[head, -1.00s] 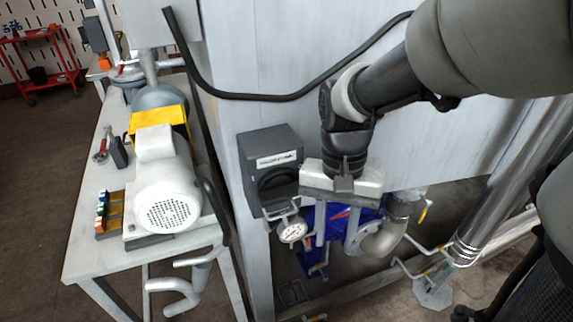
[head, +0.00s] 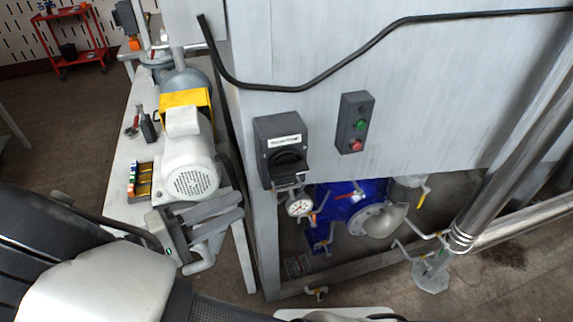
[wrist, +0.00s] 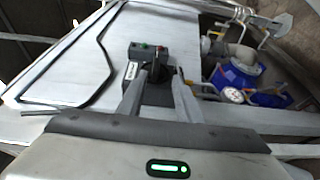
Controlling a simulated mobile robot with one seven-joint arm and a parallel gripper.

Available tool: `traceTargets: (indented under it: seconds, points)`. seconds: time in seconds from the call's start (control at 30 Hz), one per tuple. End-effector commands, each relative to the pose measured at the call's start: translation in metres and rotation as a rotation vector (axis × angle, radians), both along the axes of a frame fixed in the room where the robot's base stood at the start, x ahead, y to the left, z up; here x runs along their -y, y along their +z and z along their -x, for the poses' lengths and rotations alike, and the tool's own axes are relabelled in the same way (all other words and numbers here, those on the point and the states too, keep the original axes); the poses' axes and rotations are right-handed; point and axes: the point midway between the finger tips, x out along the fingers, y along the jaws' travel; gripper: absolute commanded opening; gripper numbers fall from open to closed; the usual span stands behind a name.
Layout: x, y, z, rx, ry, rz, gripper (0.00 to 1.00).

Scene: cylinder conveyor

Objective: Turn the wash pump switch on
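The switch is a dark grey box (head: 283,140) with a white label and a black rotary knob (head: 286,158), mounted on the left end of the pale metal cabinet. The label is too small to read. In the wrist view the switch box (wrist: 152,92) lies ahead, seen between the fingers. My gripper (head: 240,205) is left of the switch in the head view, its fingers pointing right toward it. The two fingers are apart with nothing held between them, as the wrist view of the gripper (wrist: 157,80) also shows. They appear clear of the knob.
A small box with a green and a red button (head: 355,124) is on the cabinet right of the switch. A black cable (head: 320,78) runs above. A pressure gauge (head: 299,207) and blue pump (head: 345,200) are below. A white motor (head: 188,165) stands on the bench at left.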

Motion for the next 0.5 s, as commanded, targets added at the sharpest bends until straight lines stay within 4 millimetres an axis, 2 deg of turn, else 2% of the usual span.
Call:
traceTargets:
  seconds: [0.07, 0.17, 0.27, 0.5]
  points:
    - [-0.009, 0.002, 0.003, 0.032, 0.036, 0.024, 0.32]
    - [-0.008, 0.003, 0.000, 0.045, 0.046, 0.031, 0.32]
    - [0.002, 0.003, -0.008, 0.043, 0.043, 0.029, 0.32]
    - [0.043, 0.004, -0.039, 0.040, 0.041, 0.030, 0.32]
